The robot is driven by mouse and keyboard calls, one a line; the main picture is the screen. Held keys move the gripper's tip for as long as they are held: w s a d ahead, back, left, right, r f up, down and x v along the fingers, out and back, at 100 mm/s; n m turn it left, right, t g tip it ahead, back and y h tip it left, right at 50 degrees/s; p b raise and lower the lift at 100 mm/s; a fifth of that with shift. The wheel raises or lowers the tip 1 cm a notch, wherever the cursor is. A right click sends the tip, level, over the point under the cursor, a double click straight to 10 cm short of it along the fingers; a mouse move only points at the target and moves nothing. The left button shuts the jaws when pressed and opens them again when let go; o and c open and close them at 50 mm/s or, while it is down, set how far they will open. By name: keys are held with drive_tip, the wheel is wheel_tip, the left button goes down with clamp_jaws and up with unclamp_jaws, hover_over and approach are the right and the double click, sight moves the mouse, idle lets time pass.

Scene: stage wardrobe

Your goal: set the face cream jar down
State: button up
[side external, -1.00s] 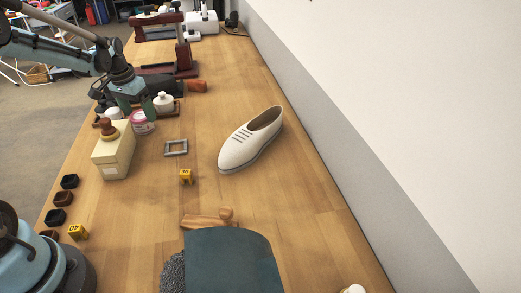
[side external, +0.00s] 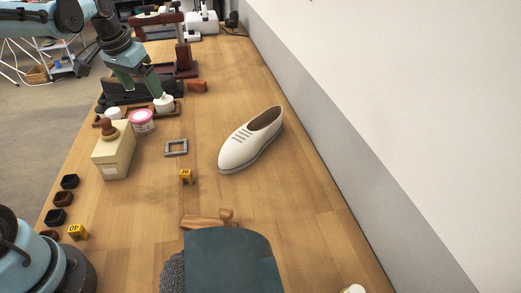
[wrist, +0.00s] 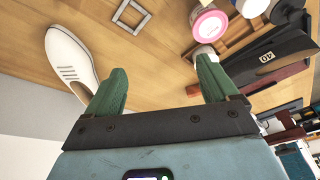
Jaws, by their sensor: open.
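The face cream jar, which I take to be the white jar with a pink lid (side external: 141,121), stands upright on the wooden bench, just in front of a brown wooden tray (side external: 147,111). It also shows in the wrist view (wrist: 209,26), pink lid towards the camera. My gripper (side external: 139,86) has green fingers spread wide with nothing between them. It hangs above and behind the jar, apart from it. In the wrist view my gripper (wrist: 162,86) is open over bare bench, with the jar beyond the right finger.
White jars stand at the tray's right (side external: 163,104) and left (side external: 113,113). A cream box (side external: 113,152) with a wooden-handled stamp stands in front.

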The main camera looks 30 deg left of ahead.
drive_tip(key=s+d+f+t, duration=0.1)
drive_tip(key=s+d+t, duration=0.1)
drive_tip(key=s+d, duration=0.3)
drive_tip(key=s+d+f+m+t, duration=0.1)
drive_tip(key=s+d+f+t, duration=0.1)
drive_tip(key=s+d, duration=0.3)
drive_tip(key=shift+d+h, duration=0.4)
drive_tip(key=shift+d, duration=1.8)
